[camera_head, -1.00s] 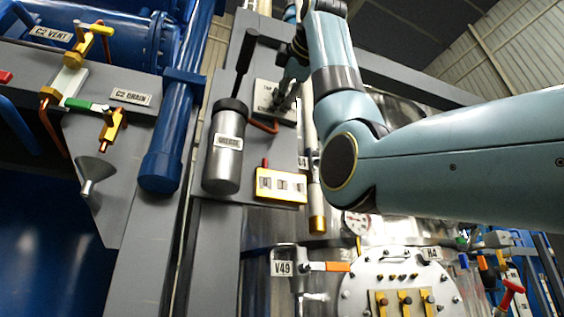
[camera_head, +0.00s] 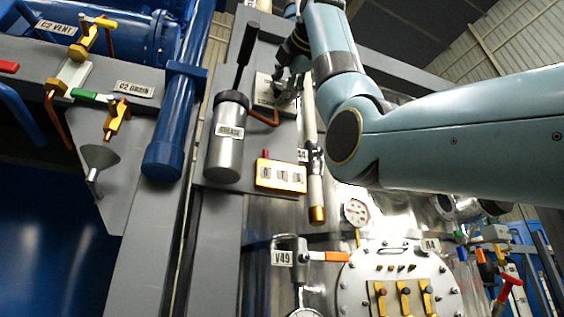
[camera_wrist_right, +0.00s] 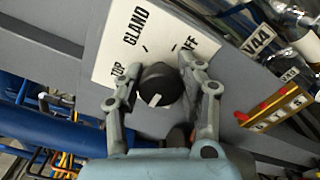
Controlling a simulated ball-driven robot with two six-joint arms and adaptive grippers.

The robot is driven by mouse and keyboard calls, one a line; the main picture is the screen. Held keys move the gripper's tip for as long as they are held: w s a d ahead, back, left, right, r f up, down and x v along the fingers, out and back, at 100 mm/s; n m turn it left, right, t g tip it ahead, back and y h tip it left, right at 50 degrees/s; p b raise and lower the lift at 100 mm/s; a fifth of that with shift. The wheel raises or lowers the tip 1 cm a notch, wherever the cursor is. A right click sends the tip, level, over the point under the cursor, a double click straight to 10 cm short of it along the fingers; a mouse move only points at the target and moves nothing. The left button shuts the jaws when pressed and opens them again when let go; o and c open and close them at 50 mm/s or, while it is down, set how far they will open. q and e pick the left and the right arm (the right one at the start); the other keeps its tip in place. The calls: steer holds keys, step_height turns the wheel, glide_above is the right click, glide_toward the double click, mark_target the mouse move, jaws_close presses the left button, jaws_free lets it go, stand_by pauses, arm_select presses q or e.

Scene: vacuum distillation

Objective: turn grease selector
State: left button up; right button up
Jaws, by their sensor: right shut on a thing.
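The grease selector is a round black knob (camera_wrist_right: 160,88) with a white pointer mark, in the middle of the right wrist view. It sits on a white plate (camera_wrist_right: 121,45) lettered TOP, GLAND and OFF. My right gripper (camera_wrist_right: 154,82) is shut on the knob, one finger on each side of it. In the head view the plate (camera_head: 263,91) shows at upper middle, with the right gripper (camera_head: 286,86) in front of it and the knob mostly hidden. My left gripper is in neither view.
A metal GREASE canister (camera_head: 226,150) with a black lever stands left of the plate. A yellow-edged block (camera_head: 280,176) is below it. A thick blue pipe (camera_head: 172,130) runs farther left. Valve V49 (camera_head: 302,254) and a round bolted cover (camera_head: 370,275) are lower right.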

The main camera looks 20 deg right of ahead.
steer(key=shift+w+f, duration=0.15)
steer(key=shift+f, duration=0.1)
steer(key=o, duration=0.7)
steer(key=shift+a, duration=0.1)
steer(key=o, duration=0.5)
steer(key=shift+r, duration=0.15)
steer(key=s, duration=1.2)
steer(key=shift+s+d, duration=0.1)
steer(key=shift+d, duration=0.1)
